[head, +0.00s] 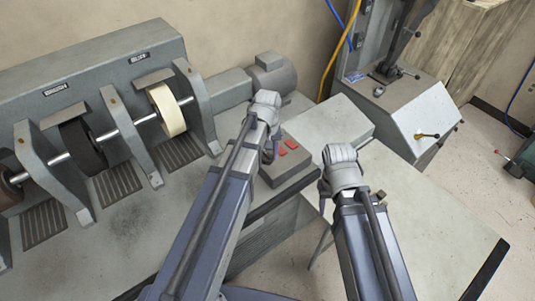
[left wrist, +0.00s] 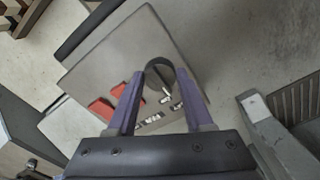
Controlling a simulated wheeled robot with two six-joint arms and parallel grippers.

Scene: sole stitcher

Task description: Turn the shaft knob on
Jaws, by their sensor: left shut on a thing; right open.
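The shaft knob (left wrist: 158,77) is a dark round dial with a pale pointer mark, on top of a grey control box (left wrist: 90,65). In the left wrist view the purple fingers of my left gripper (left wrist: 161,74) stand on either side of the knob, shut on it. In the head view my left gripper (head: 268,152) reaches down at the control box (head: 290,182) and hides the knob. Small white labels lie beside the knob, partly covered by the fingers. My right gripper (head: 324,192) is open and empty, right of the box.
Two red switches (head: 286,147) sit on the box beside the knob. The grinding machine (head: 100,75), with wheels on a shaft, fills the left. A grey table (head: 445,225) is at the right. A grey machine (head: 410,110) stands behind it.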

